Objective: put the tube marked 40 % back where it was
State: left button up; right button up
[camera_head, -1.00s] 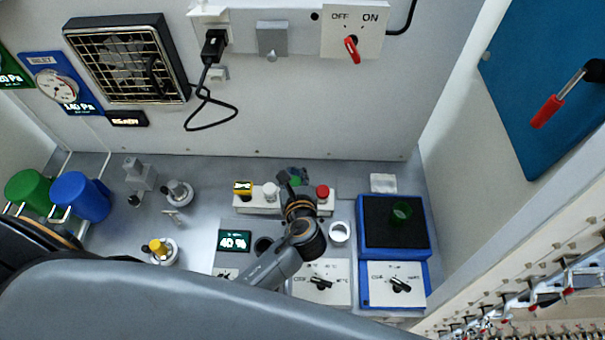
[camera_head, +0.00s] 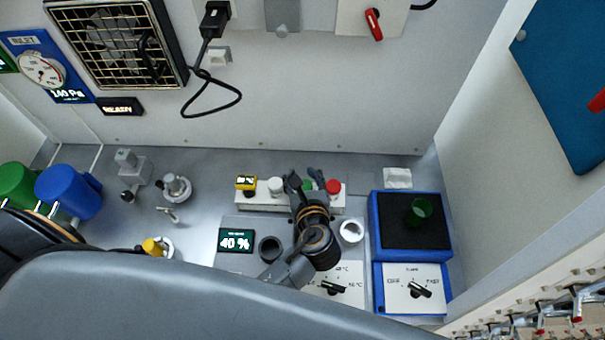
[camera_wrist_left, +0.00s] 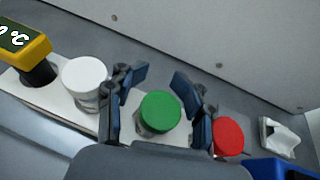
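A green-capped tube (camera_wrist_left: 160,111) stands in the white rack (camera_head: 262,208), between a white-capped tube (camera_wrist_left: 85,74) and a red-capped one (camera_wrist_left: 228,137). My left gripper (camera_head: 305,181) is over the rack. In the left wrist view its two fingers stand open on either side of the green cap, with a visible gap on each side. The right finger is close to the red cap. A display (camera_head: 236,240) reads 40 %, beside a dark round holder (camera_head: 270,249). I can read no mark on any tube. My right gripper is not in view.
A yellow temperature display (camera_head: 246,183) stands at the rack's left end. A white ring (camera_head: 351,231) and a blue device (camera_head: 446,257) with a green glass vessel (camera_head: 420,211) lie to the right. Valve fittings (camera_head: 175,188) and a blue mug (camera_head: 68,192) are at left.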

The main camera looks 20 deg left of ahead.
pick_arm(q)
jog(key=shift+r, duration=0.2)
jog(key=shift+s+d, duration=0.2)
jog(key=shift+s, duration=0.15)
jog(key=b+v, duration=0.2)
jog(key=v, duration=0.8)
jog(key=shift+s+d+r, duration=0.15)
jog(key=shift+s, duration=0.1)
jog(key=shift+s+d+r, duration=0.1)
jog(key=shift+s+r, duration=0.1)
jog(key=shift+s, duration=0.05)
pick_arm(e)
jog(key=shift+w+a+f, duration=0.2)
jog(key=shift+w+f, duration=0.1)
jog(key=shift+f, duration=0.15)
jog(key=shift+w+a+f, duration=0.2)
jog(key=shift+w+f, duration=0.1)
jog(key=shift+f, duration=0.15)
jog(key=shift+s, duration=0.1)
